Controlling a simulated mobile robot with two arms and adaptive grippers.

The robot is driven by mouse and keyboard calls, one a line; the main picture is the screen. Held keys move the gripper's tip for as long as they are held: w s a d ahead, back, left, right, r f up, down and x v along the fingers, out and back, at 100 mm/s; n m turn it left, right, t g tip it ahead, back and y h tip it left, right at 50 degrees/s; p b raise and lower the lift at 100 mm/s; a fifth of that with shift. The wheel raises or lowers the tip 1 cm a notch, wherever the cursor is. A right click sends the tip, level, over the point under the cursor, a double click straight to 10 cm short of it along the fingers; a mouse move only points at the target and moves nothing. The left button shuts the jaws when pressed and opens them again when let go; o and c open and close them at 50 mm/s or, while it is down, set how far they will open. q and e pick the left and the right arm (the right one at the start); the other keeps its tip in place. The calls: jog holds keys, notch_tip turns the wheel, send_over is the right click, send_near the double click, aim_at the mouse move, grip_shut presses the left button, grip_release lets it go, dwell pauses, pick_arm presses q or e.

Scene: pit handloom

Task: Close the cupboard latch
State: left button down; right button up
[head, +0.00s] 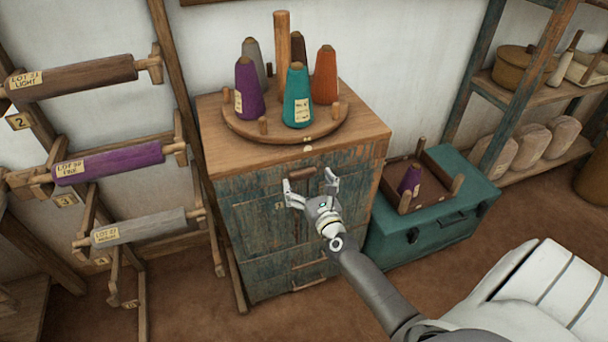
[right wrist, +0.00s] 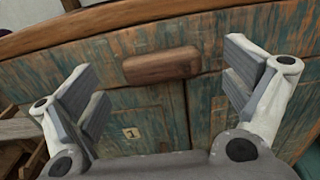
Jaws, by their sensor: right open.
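The cupboard (head: 235,215) is a worn blue-green wooden cabinet with a pale wooden top. Its latch (head: 303,173) is a short brown wooden bar near the top of the front; it also shows in the right wrist view (right wrist: 162,65). There it lies roughly level, across the top of the seam between two door panels. The left panel bears a small tag reading 1. My right gripper (head: 310,183) is open in front of the latch. In the right wrist view its fingers stand apart on either side of the bar, with nothing between the pads. My left gripper is out of view.
A round wooden stand (head: 265,133) with several coloured yarn cones is on the cupboard top. A teal chest (head: 425,232) with a tray and purple cone stands to the right. A bobbin rack (head: 205,240) is close on the left. Floor in front is partly clear.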

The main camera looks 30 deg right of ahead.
aim_at(302, 174)
jog(key=shift+x, duration=1.35)
jog(key=c, duration=1)
